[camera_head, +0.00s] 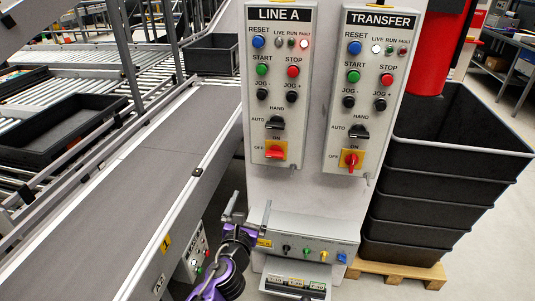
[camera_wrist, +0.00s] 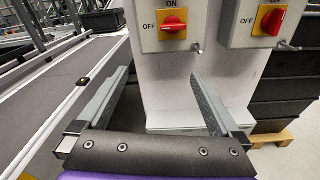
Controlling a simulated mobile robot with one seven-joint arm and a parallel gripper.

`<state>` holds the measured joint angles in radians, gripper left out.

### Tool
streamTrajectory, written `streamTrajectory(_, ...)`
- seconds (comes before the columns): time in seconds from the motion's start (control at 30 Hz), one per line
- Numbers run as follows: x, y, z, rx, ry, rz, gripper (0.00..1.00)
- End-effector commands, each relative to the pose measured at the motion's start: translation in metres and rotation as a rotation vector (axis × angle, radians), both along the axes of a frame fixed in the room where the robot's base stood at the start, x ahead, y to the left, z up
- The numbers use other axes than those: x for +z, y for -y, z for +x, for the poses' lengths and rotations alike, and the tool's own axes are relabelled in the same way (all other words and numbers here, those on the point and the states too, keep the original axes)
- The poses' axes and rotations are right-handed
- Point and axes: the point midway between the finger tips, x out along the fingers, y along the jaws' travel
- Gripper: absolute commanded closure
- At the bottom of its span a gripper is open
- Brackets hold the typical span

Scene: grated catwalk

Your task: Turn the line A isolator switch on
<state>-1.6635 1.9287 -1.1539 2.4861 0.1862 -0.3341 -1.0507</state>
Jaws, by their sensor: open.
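The line A isolator switch (camera_head: 273,152) is a red knob on a yellow plate at the foot of the LINE A panel (camera_head: 254,110). Its handle lies roughly crosswise, toward OFF at the left. It also shows in the wrist view (camera_wrist: 172,24), at the top and ahead of the fingers. My gripper (camera_head: 247,212) is open and empty, below the panel and apart from the switch. In the wrist view its two fingers (camera_wrist: 161,78) stand wide apart with the white cabinet face between and beyond them.
The TRANSFER panel (camera_head: 367,100) stands at the right with a similar isolator (camera_head: 350,160), its handle upright. A small lower box with knobs (camera_head: 310,238) juts out near my gripper. A conveyor (camera_head: 130,170) runs at the left. Black stacked crates (camera_head: 460,125) stand at the right.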

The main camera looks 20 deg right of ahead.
Motion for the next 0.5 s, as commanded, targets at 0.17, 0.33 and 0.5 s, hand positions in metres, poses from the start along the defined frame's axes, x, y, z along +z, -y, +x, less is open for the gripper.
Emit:
streamTrajectory(0.17, 0.021, 0.027, -0.015, -0.014, -0.030, -0.162, 0.00)
streamTrajectory(0.33, 0.020, 0.032, -0.014, -0.016, -0.037, -0.183, 0.00)
streamTrajectory(0.5, 0.016, 0.038, -0.004, -0.019, -0.037, -0.178, 0.00)
